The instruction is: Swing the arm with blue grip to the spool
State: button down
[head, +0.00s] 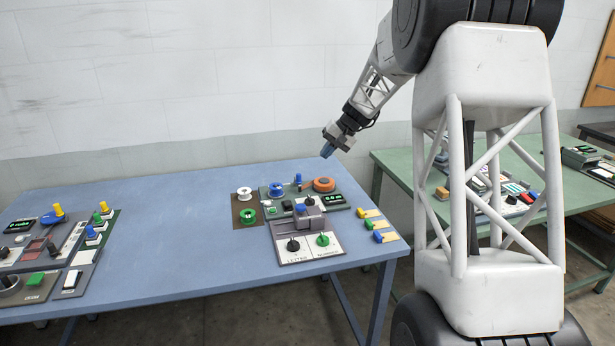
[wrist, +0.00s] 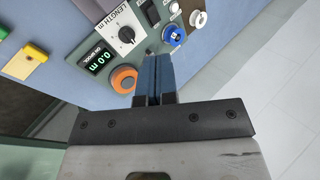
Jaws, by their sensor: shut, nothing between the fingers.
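A small upright blue grip (head: 298,179) stands at the back of the dark green panel, between a blue spool (head: 275,189) and an orange disc (head: 323,185); the arm under it is too small to make out. In the wrist view, the blue spool (wrist: 174,35) is right of my fingers and the orange disc (wrist: 123,78) left of them. The blue grip is not clearly visible there, perhaps hidden by the fingers. My gripper (head: 327,151), with blue fingertips, is above and behind the panel, clear of everything. Its fingers (wrist: 157,62) are together and empty.
White (head: 244,193) and green (head: 247,213) spools sit on a brown mat. The table's middle is bare.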

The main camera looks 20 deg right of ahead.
aim_at(298, 177)
jog(key=w+d+f+y, duration=0.1)
jog(key=w+d+f, duration=0.3)
jog(key=w+f, duration=0.1)
jog(key=w+d+f+t+y, duration=0.1)
jog(key=w+d+f, duration=0.4)
jog(key=w, duration=0.3)
jog(key=shift+w+m, duration=0.25)
jog(key=shift+m, duration=0.15)
jog(key=shift+f, duration=0.15)
jog(key=x, duration=0.9)
jog(key=shift+a+f, duration=0.3)
jog(key=shift+w+a, duration=0.2)
jog(key=shift+a, duration=0.3)
jog(key=shift+w+a, duration=0.2)
jog(key=shift+a, duration=0.3)
jog(key=shift+w+a, duration=0.3)
jog(key=shift+a, duration=0.6)
